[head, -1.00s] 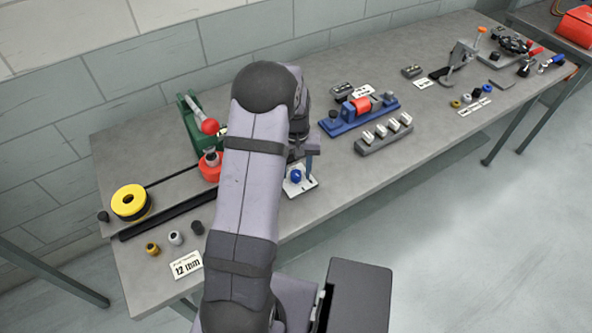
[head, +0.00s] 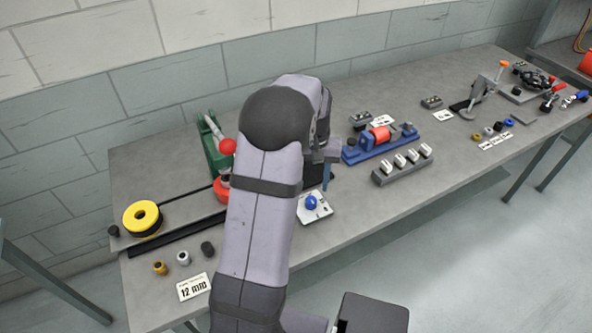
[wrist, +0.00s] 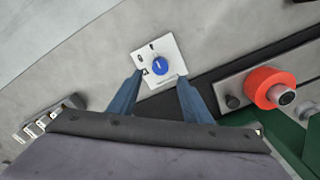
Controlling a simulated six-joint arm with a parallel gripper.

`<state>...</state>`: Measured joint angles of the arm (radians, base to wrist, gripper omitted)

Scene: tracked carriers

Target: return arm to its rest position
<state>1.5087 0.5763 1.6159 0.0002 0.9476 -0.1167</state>
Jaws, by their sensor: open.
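My gripper (wrist: 160,78) is open and empty, its two blue fingers apart in the wrist view. Beyond the fingertips in that view is a white plate (wrist: 173,50) with a blue knob (wrist: 158,66). No contact between fingers and knob is visible. In the head view, my arm rises from the bottom middle and bends over the bench (head: 370,210). A blue finger of the gripper (head: 328,170) shows beside the arm, just above the white plate (head: 322,212) and its blue knob (head: 311,202).
A green stand with a red ball (head: 227,146) and a red round part (head: 221,188) are close left of the arm. A yellow ring (head: 142,217) lies farther left. A blue fixture (head: 378,146) and a grey block with white pieces (head: 402,165) are to the right.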

